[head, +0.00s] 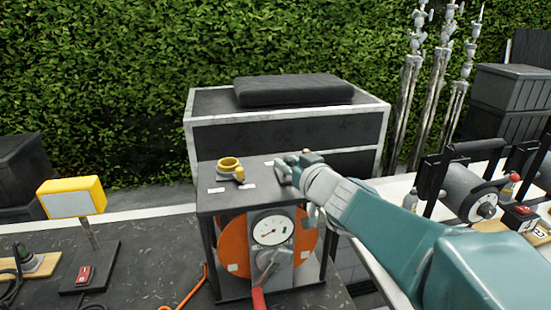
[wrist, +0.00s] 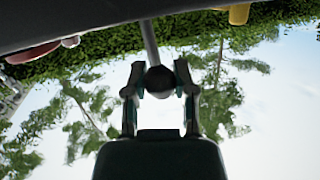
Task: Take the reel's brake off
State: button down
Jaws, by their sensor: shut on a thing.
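The reel is an orange drum (head: 234,245) inside a dark frame with a flat grey top (head: 225,200). A round dial (head: 269,230) is on its front, with a red-handled lever or crank (head: 258,298) below it. My gripper (head: 292,168) is at the right part of the reel's top. In the wrist view its two fingers (wrist: 160,88) are shut on a dark round knob (wrist: 158,80) at the end of a grey rod (wrist: 150,42). I take this to be the brake lever; my gripper hides most of it in the head view.
A yellow ring fitting (head: 229,164) stands on the reel's top, left of my gripper. A black case with a dark pad (head: 290,90) is behind. A yellow box lamp (head: 72,197) stands left; a winch-like drum (head: 467,192) stands right.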

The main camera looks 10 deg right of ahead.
jog(key=shift+f, duration=0.2)
dwell(0.3)
jog(key=shift+c, duration=2.4)
grip_release()
jog(key=shift+o, duration=0.3)
jog(key=shift+r, duration=0.1)
jog(key=shift+s, duration=0.1)
jog(key=v, duration=1.2)
jog(key=shift+a, duration=0.15)
